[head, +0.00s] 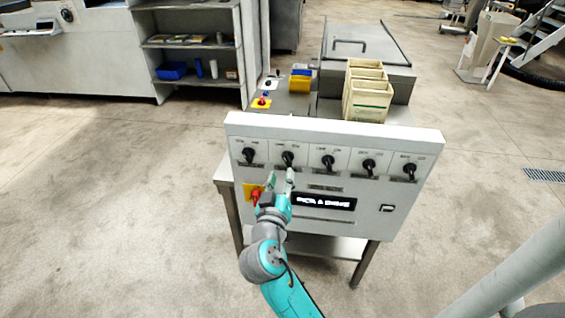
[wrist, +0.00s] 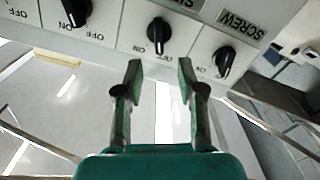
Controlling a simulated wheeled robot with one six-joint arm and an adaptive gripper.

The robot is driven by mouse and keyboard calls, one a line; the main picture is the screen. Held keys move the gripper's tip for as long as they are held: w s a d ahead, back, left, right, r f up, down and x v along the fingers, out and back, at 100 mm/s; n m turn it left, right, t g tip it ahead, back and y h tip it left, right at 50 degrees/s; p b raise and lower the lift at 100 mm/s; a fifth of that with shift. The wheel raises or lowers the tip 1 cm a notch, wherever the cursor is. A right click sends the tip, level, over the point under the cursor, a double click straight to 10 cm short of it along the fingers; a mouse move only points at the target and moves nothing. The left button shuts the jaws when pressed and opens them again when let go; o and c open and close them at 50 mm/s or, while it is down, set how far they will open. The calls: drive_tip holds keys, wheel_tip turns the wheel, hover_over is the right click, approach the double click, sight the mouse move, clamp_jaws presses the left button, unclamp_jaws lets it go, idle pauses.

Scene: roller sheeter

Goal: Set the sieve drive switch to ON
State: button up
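The second black rotary knob from the left (head: 288,158) sits on the front of a white control panel (head: 335,132). In the wrist view, which is upside down to the head view, it is the middle knob (wrist: 158,36). Its label is cut off and begins with "SI". ON and OFF marks stand by the knobs; I cannot tell surely which one its pointer faces. My gripper (head: 281,177) is just below this knob in the head view. Its two fingers (wrist: 160,75) are open and empty, apart from the knob.
The SCREW knob (head: 248,155) is at the panel's left end. Other knobs (head: 328,162) stand to the right. A red-on-yellow switch (head: 255,196) is left of my gripper, and a lit display (head: 325,202) is to its right. Cream bins (head: 368,100) stand behind the panel.

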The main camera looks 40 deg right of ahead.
sight(285, 160)
drive_tip(key=x, duration=0.6)
drive_tip(key=shift+w+d, duration=0.1)
drive_tip(key=shift+d, duration=0.15)
clamp_jaws()
